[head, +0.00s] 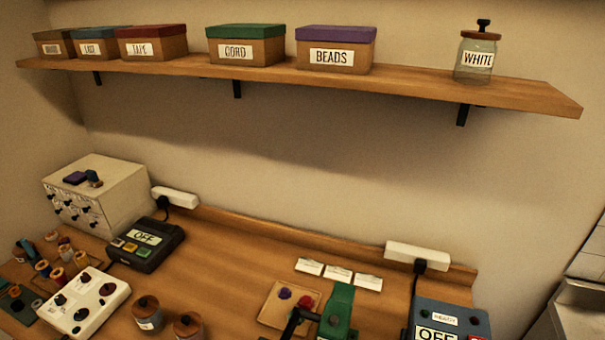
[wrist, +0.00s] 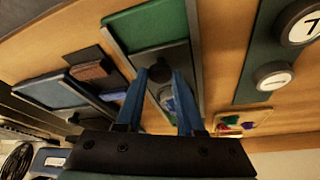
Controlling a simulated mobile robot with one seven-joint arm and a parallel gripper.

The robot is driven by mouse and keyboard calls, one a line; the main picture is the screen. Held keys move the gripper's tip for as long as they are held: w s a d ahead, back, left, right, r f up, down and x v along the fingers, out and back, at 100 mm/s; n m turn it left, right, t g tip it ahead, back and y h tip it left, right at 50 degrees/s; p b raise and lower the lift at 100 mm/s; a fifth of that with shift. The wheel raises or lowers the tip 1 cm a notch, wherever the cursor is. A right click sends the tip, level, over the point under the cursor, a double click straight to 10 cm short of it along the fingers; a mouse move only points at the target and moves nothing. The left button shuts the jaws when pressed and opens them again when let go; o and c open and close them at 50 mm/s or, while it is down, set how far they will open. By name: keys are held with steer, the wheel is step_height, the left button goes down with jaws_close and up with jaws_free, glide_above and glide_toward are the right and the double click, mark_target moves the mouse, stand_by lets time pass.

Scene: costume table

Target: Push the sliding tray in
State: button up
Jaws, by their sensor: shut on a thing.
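In the wrist view a long tray with a green floor (wrist: 150,25) and grey side rails lies on the wooden table. A black knob (wrist: 160,72) stands at the tray's near part. My gripper (wrist: 158,78) has two blue fingers, one on each side of this knob, and is shut on it. A clear or bluish object (wrist: 167,100) shows between the fingers, below the knob, partly hidden. How far the tray is slid out is not clear. I cannot make out my gripper or this tray in the head view.
In the wrist view a blue-floored tray (wrist: 45,90) and a brown block (wrist: 95,71) lie left; a dark green panel with a "7" dial (wrist: 305,27) lies right. In the head view a green device (head: 338,312) and control boxes crowd the table below a shelf (head: 400,85).

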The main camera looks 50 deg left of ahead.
jaws_close()
stand_by(0.4)
stand_by(0.5)
steer(key=w+a+b, duration=0.1)
steer(key=w, duration=0.1)
steer(key=w+a+b, duration=0.1)
steer(key=w+a, duration=0.1)
steer(key=w+a+b, duration=0.1)
steer(key=w+b, duration=0.1)
steer(key=w, duration=0.1)
steer(key=shift+a+f, duration=0.15)
steer(key=shift+f, duration=0.1)
steer(key=shift+w+a+r, duration=0.1)
steer(key=shift+w+a, duration=0.1)
steer(key=shift+w, duration=0.05)
steer(key=shift+w+r, duration=0.1)
steer(key=shift+r, duration=0.1)
steer(key=o, duration=0.9)
jaws_free()
steer(key=shift+w+a+f, duration=0.1)
steer(key=shift+w+a, duration=0.05)
steer(key=shift+o, duration=0.2)
